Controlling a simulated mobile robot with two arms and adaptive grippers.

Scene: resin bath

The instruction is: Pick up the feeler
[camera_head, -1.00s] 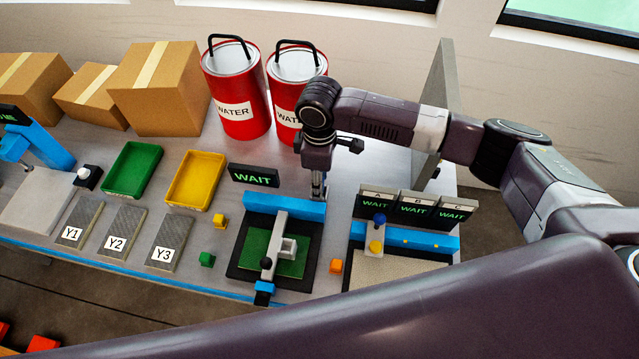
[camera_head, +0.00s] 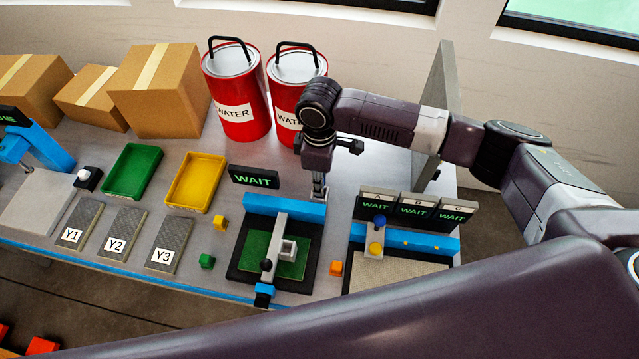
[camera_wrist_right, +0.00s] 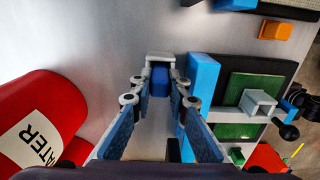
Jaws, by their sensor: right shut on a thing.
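My right gripper (camera_head: 319,184) points down at the table behind the blue bar of the green-bedded fixture. In the right wrist view the gripper (camera_wrist_right: 160,88) is shut on a small blue piece, which looks like the feeler (camera_wrist_right: 160,80). A light grey block (camera_wrist_right: 162,57) is at the far end of this piece. In the head view the feeler is mostly hidden by the gripper, and I cannot tell whether it is clear of the table. My left gripper is not in view.
Red water cans (camera_head: 237,95) stand behind the gripper. The green-bedded fixture (camera_head: 262,245) is in front of it, with a WAIT sign (camera_head: 254,177) to the left. Several WAIT displays (camera_head: 413,210) are to the right. A yellow tray (camera_head: 196,182) lies further left.

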